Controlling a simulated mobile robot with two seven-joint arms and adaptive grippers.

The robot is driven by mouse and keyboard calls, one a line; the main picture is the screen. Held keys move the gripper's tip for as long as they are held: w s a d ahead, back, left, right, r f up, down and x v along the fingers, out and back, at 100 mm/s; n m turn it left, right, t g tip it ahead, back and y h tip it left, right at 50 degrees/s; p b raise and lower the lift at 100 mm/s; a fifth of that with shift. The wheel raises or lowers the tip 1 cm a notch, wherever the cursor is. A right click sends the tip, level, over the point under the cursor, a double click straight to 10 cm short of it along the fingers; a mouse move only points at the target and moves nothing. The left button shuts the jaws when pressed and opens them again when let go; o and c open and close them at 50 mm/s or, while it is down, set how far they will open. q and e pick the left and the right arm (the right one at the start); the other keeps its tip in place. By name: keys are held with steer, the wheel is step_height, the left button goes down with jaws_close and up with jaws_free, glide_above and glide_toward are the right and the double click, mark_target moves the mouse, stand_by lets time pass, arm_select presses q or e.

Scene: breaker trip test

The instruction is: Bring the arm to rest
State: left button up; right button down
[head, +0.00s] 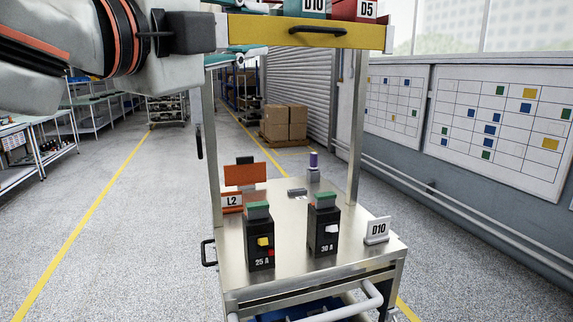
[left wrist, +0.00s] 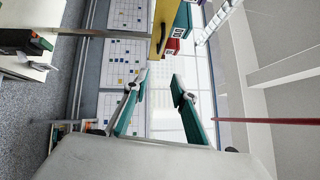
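My left arm comes in at the upper left of the head view. My left gripper (left wrist: 159,80) has its two teal fingers spread apart in the left wrist view, with nothing between them. In the head view a teal finger (head: 236,58) shows just below the yellow drawer front, and the drawer partly hides the gripper. Two black breakers stand upright on the metal cart top: the 25 A breaker (head: 259,243) with a yellow lever and a red part, and the 30 A breaker (head: 324,230) with a white lever. The gripper is well above them. My right gripper is not in view.
The yellow drawer front (head: 300,33) of the cart's upper shelf is close to my left gripper. Cart posts (head: 357,125) rise at the sides.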

arm_select(q)
steer(key=w+d+f+n+g, duration=0.1)
steer(key=w+f, duration=0.2)
steer(key=f, duration=0.4)
steer(key=w+d+f+n+g, duration=0.1)
steer(key=w+d+f+n, duration=0.15)
steer(key=f, duration=0.55)
steer(key=w+a+f+n+y, duration=0.2)
steer(key=a+f+n+y, duration=0.3)
steer(key=f, duration=0.7)
steer(key=w+a+f+n, duration=0.1)
steer(key=a+f+n, duration=0.35)
steer(key=f, duration=0.75)
steer(key=s+a+f+n+g+y, duration=0.1)
steer(key=s+a+f+g+y, duration=0.2)
steer(key=a+f, duration=0.5)
steer(key=s+a+f+n+y, duration=0.2)
steer(key=s+a+f, duration=0.25)
steer(key=f, duration=0.55)
steer(key=s+a+f+n+g+y, duration=0.2)
steer(key=s+a+f+g+y, duration=0.25)
steer(key=s+a+f, duration=1)
steer(key=d+f+n+t+h, duration=0.2)
steer(key=d+f+h, duration=0.6)
steer(key=d, duration=1)
step_height(320, 180, down, 4)
steer(key=shift+f+n+t, duration=0.15)
steer(key=shift+n+t, duration=0.15)
steer(key=shift+t, duration=0.35)
